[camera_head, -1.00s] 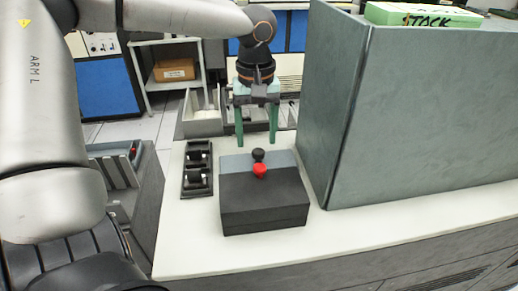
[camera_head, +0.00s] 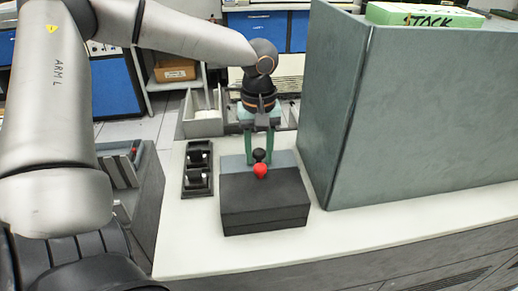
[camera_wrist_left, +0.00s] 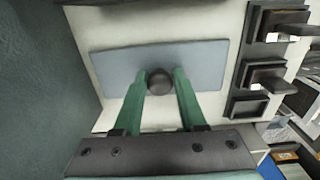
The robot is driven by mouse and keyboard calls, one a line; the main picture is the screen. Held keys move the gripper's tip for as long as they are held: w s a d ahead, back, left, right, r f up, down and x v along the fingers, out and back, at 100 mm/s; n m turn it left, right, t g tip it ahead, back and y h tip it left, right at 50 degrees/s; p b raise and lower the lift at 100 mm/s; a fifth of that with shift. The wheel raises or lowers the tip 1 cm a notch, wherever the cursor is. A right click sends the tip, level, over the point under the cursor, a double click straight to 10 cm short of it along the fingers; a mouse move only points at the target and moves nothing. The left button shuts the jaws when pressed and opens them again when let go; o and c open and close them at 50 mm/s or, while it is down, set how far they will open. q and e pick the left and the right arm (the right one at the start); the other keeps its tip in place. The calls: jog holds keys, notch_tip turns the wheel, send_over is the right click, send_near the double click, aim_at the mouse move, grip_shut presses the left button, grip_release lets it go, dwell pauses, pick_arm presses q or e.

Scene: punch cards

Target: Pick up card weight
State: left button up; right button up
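The card weight, a flat blue-grey plate (camera_head: 286,158) with a round black knob (camera_head: 259,155), lies on the counter behind a dark box with a red knob. In the left wrist view the plate (camera_wrist_left: 208,62) lies flat below the fingers, with the black knob (camera_wrist_left: 160,82) at its middle. My left gripper (camera_head: 259,158) points down from above, its green fingers on either side of the black knob. In the left wrist view the fingers (camera_wrist_left: 160,76) appear to touch the knob on both sides. The dark box hides the plate's near edge. My right gripper is not in view.
The dark box (camera_head: 265,208) stands just in front of the plate. A tall grey cabinet (camera_head: 400,110) rises close on the right, with a green STACK block (camera_head: 425,15) on top. A black two-switch panel (camera_head: 197,170) lies left. The front counter (camera_head: 200,245) is clear.

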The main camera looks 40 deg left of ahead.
pick_arm(q)
grip_shut()
jog(key=shift+r, duration=0.1)
dwell(0.8)
